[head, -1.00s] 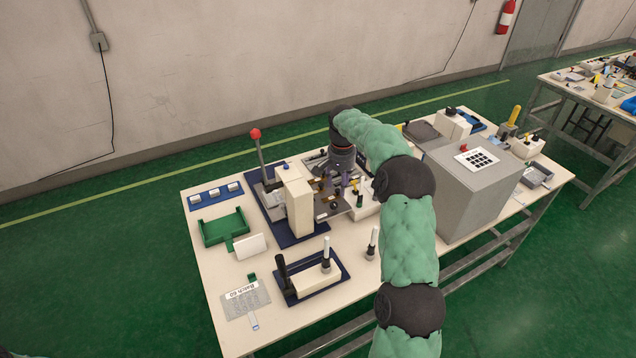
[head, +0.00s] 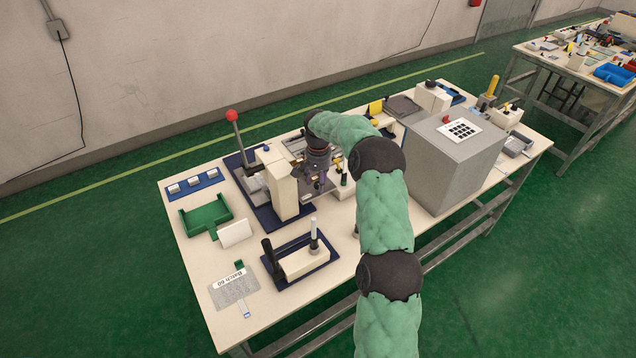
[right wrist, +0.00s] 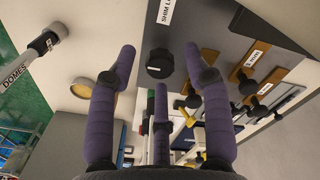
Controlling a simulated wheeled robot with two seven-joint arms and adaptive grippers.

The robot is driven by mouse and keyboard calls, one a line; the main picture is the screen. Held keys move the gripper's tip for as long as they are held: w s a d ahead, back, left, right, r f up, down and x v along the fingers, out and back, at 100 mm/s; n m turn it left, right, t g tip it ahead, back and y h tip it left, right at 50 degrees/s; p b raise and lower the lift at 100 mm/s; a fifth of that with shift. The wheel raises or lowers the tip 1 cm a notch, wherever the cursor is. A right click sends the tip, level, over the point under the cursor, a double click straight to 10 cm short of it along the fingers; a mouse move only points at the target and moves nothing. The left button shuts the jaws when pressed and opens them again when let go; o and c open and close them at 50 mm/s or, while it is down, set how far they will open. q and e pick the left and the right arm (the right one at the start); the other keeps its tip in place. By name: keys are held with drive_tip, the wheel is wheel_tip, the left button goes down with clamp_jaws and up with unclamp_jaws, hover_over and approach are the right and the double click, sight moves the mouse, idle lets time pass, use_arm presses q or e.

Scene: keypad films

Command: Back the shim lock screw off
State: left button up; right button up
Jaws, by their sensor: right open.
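The shim lock screw shows in the right wrist view as a black round knob (right wrist: 160,63) on a dark grey plate, below a white label reading "SHIM L", the rest cut off. My right gripper (right wrist: 159,52) is open. Its purple fingers stand to the left and right of the knob in the picture, with a third finger below; no finger visibly grips it. In the head view my right gripper (head: 318,180) points down over the fixture, and it and the arm hide most of that spot. My left gripper is not in view.
Brown tabs with black knobs (right wrist: 248,87), one labelled in mm, lie right of the screw. A "DOMES" post (right wrist: 42,44) stands at left. In the head view a red-knobbed lever (head: 232,116) and cream block stand left of the gripper, a grey keypad box (head: 440,170) right.

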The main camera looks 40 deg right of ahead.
drive_tip(key=shift+f, duration=0.25)
clamp_jaws()
drive_tip(key=shift+r, duration=0.1)
